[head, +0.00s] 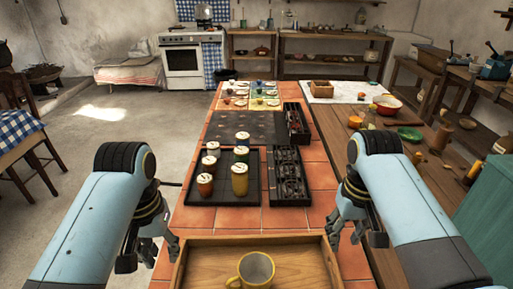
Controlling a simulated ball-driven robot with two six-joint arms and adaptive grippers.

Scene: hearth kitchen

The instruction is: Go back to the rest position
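My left gripper (161,250) hangs beside the left edge of the tiled counter, left of a wooden tray (200,272). Its fingers look apart, with nothing between them. My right gripper (345,240) hangs near the tray's right back corner, above the tiles. Its fingers also look apart and empty.
A dark tray (215,193) holds several lidded cups, including a tall yellow one (240,179). Beside it is a black divided box (288,178). A dark mat (240,127) lies farther back. A wooden table (405,190) with bowls and a green plate (410,134) adjoins on the right.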

